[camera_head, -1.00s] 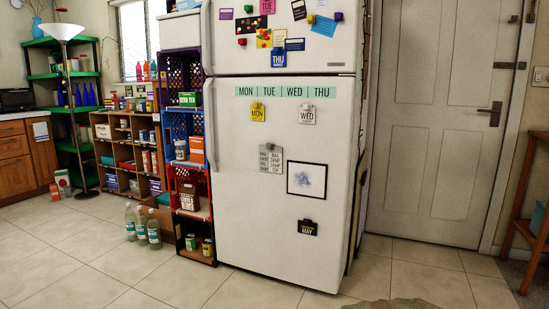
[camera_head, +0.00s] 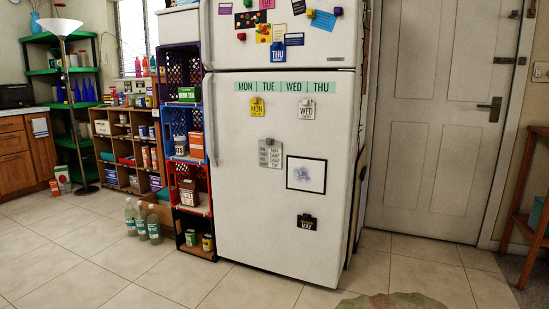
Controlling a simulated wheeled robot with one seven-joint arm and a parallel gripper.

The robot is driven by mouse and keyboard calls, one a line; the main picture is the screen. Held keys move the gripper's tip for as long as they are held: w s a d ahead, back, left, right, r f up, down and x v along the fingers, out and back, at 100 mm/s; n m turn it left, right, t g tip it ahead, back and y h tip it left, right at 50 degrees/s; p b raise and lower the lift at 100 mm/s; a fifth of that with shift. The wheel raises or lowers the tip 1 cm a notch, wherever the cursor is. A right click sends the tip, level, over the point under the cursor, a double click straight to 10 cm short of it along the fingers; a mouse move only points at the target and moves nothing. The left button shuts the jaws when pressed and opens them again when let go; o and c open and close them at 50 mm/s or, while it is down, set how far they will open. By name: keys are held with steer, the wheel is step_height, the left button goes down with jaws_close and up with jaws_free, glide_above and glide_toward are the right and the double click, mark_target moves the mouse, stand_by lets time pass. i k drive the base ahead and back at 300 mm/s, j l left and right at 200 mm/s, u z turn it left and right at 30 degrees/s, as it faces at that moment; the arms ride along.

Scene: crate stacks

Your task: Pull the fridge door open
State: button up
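The white fridge stands in the middle of the head view. Its large lower door (camera_head: 245,205) is shut, with magnets, notes and a weekday strip on it. A long vertical white handle (camera_head: 209,120) runs along the door's left edge. The smaller upper door (camera_head: 285,58) is also shut and carries many notes and magnets. My gripper is not in view.
Stacked crates (camera_head: 186,120) with cans and boxes stand close against the fridge's left side. Bottles (camera_head: 141,220) stand on the floor before a wooden shelf. A grey door (camera_head: 440,120) is at right, beside a wooden stand (camera_head: 520,225). Tiled floor in front is largely clear.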

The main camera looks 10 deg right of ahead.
mark_target(256, 208)
steer(key=i+j, duration=0.25)
steer(key=i, duration=0.25)
steer(key=i+j+z, duration=0.1)
steer(key=i+j, duration=0.2)
steer(key=i, duration=0.15)
